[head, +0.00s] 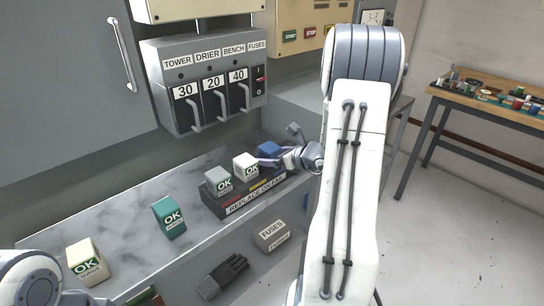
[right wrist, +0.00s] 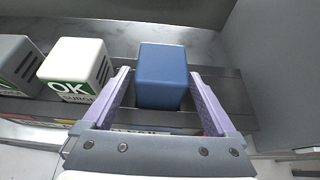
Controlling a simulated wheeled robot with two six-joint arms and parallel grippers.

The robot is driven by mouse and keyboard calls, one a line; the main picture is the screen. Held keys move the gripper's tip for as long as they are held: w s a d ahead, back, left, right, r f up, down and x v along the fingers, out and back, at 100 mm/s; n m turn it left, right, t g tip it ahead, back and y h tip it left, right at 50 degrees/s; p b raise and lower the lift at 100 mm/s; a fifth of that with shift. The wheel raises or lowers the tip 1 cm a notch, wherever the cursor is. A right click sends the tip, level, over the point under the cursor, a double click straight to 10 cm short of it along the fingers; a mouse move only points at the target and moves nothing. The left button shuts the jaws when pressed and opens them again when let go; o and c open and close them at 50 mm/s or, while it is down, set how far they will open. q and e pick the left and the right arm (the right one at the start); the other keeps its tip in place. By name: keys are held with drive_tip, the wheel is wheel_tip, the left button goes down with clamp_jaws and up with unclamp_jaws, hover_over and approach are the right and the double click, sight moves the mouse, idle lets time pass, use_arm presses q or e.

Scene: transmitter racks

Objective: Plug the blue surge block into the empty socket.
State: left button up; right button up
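The blue surge block (head: 269,150) stands upright at the right part of the dark base marked "REPLACE ON FAIL" (head: 256,196), right of a white block (head: 245,165) and a grey block (head: 218,180). In the right wrist view the blue block (right wrist: 162,78) is between the tips of my right gripper (right wrist: 160,75), with a gap on each side. The fingers are open. My right gripper also shows in the head view (head: 271,160), reaching in from the right. Whether the block is fully seated is hidden. My left gripper is not visible; only my left arm shows.
A green block (head: 169,217) and a cream block (head: 86,262) stand on the grey shelf (head: 122,240) at left. A lever switch box (head: 205,85) hangs above. A fuses box (head: 272,235) is below the shelf. A workbench (head: 490,110) stands at right.

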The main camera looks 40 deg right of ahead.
drive_tip(key=a+p+v, duration=0.1)
drive_tip(key=v, duration=1.1)
drive_tip(key=s+a+n+g+y, duration=0.2)
drive_tip(key=a+n+g+y, duration=0.6)
drive_tip(key=a+n, duration=1.5)
drive_tip(key=s+a+f+n+g+h, duration=0.1)
drive_tip(key=s+a+n+g+h, duration=0.3)
drive_tip(key=s+a+n, duration=1)
drive_tip(key=s+n+h, duration=0.1)
drive_tip(key=n+h, duration=0.2)
drive_tip(key=n, duration=0.2)
drive_tip(key=shift+a+f+n+g+h, duration=0.3)
drive_tip(key=shift+a+f+g+h, duration=0.05)
drive_tip(key=shift+f+g+h, duration=0.05)
drive_tip(key=shift+r, duration=0.1)
